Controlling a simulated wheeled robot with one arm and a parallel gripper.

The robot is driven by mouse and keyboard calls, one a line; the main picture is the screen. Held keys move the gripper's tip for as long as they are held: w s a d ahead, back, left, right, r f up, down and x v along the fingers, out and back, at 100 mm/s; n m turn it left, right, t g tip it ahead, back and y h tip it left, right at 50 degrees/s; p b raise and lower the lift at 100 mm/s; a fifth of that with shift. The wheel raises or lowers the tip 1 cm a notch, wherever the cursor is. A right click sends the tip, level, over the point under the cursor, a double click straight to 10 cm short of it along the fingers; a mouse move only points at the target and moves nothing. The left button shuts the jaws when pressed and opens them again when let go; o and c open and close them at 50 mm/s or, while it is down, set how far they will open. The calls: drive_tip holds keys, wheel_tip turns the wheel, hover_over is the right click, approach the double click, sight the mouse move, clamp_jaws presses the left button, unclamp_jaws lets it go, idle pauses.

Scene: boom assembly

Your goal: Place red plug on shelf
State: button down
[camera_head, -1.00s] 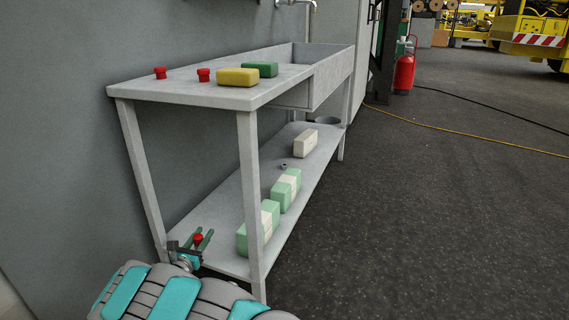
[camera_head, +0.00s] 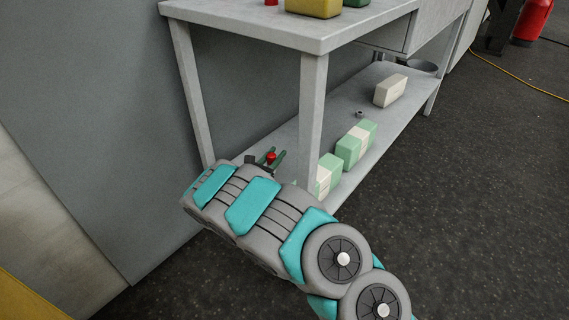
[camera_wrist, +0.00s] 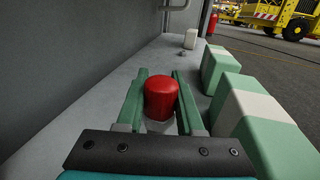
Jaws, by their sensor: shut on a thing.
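The red plug (camera_wrist: 161,97) is between the two green fingers of my gripper (camera_wrist: 160,88) in the wrist view. My gripper is shut on it, and the plug looks upright. In the head view the red plug (camera_head: 271,157) shows small between the fingers of my gripper (camera_head: 274,157), at the near end of the lower shelf (camera_head: 378,140). The lower shelf also fills the floor of the wrist view (camera_wrist: 75,122). I cannot tell whether the plug touches the shelf. Another red plug (camera_head: 271,2) is on the table top, cut by the picture's upper edge.
Green-and-white packages (camera_head: 356,144) stand on the shelf to the right of my gripper, close by in the wrist view (camera_wrist: 262,125). A white block (camera_head: 390,90) and a small grey nut (camera_head: 360,114) lie farther along. A table leg (camera_head: 313,120) stands close. The wall is at left.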

drive_tip(key=shift+f, duration=3.65)
drive_tip(key=shift+f, duration=0.2)
drive_tip(key=c, duration=0.5)
unclamp_jaws()
drive_tip(key=shift+c, duration=0.2)
drive_tip(key=shift+r, duration=0.2)
drive_tip(key=v, duration=1.2)
